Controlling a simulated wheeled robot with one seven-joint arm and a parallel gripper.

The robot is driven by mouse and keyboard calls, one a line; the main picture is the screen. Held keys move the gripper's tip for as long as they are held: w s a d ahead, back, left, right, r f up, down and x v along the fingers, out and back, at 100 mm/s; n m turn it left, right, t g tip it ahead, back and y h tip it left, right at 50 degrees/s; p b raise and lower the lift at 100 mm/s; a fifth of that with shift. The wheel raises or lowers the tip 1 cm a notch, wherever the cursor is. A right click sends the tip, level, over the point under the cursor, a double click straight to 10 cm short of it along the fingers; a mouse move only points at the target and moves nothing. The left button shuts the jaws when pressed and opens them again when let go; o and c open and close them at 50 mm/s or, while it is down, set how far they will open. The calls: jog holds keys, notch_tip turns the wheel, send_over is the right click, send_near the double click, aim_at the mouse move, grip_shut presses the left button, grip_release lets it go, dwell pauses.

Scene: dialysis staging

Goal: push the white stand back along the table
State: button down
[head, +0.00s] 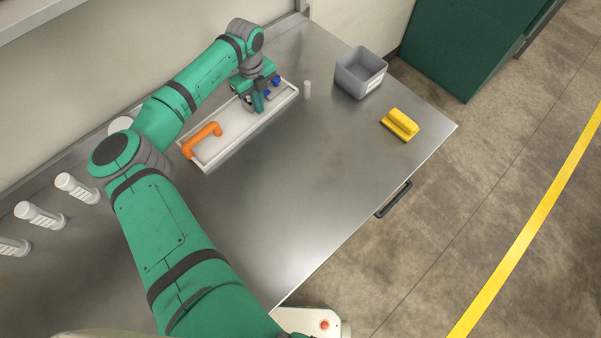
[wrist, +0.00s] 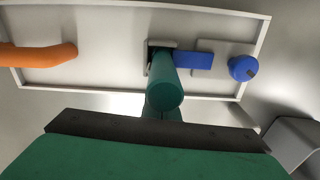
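The white stand (head: 222,140) is a long, shallow, rimmed white piece lying on the table near the wall; it fills the upper part of the wrist view (wrist: 110,75). An orange handle (head: 202,139) is on its left part. A blue lever piece (wrist: 193,59) and a round blue knob (wrist: 243,68) are on its right part. My gripper (head: 259,102) is over the right half of the stand, pointing down. A teal rounded piece (wrist: 165,90) shows below my gripper, beside a grey fitting. Whether my fingers are apart or touch the stand is hidden.
A small white cylinder (head: 307,90) stands just right of the stand. A grey bin (head: 358,74) and a yellow handled block (head: 400,124) are farther right. Several white cylinders (head: 77,188) line the left side. The table's front middle (head: 290,190) is clear.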

jog(key=shift+w+a, duration=1.7)
jog(key=shift+w, duration=0.05)
jog(key=shift+s+d+r, duration=1.5)
jog(key=shift+s+d, duration=0.2)
jog(key=shift+d, duration=0.1)
jog(key=shift+s+a, duration=0.1)
jog(key=shift+s, duration=0.05)
